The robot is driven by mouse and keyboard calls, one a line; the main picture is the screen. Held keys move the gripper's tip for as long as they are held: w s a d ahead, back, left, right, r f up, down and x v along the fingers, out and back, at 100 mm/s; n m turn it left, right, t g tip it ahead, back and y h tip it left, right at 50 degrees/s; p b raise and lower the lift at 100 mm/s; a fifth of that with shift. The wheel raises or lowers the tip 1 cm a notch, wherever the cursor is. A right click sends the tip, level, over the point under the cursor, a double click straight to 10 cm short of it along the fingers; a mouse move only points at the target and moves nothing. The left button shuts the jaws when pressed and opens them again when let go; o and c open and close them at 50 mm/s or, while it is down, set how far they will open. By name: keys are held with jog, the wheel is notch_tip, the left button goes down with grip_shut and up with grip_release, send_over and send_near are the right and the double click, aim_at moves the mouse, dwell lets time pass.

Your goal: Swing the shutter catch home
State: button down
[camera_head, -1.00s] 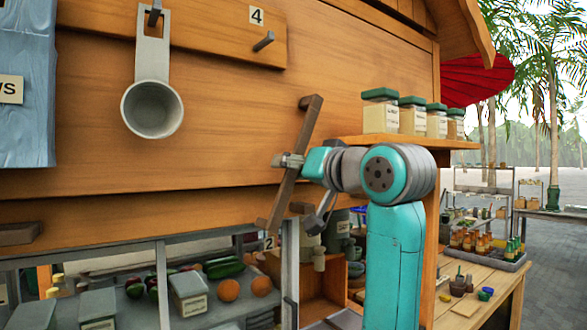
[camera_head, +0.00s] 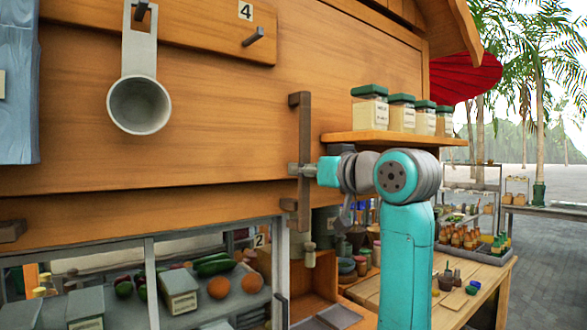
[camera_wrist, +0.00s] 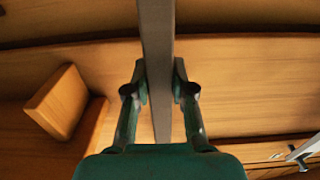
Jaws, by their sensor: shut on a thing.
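The shutter catch (camera_head: 304,125) is a dark brown wooden bar on the wooden shutter front, left of the jar shelf. It stands close to upright and spans the seam between the upper panel and the lower rail. My gripper (camera_head: 306,170) is shut on the bar around its middle and partly hides it there. In the wrist view the bar (camera_wrist: 157,40) runs down between the two fingers, which press on it from both sides.
A shelf (camera_head: 380,138) with several green-lidded jars (camera_head: 370,108) juts out just right of the catch. A grey ladle (camera_head: 140,104) hangs on the left. Below is a glazed case with produce (camera_head: 219,287). A wooden table (camera_head: 462,290) stands at right.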

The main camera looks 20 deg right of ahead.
jog(key=shift+d, duration=0.2)
jog(key=c, duration=1)
grip_release()
jog(key=shift+w, duration=0.1)
jog(key=shift+o, duration=0.2)
jog(key=v, duration=1.2)
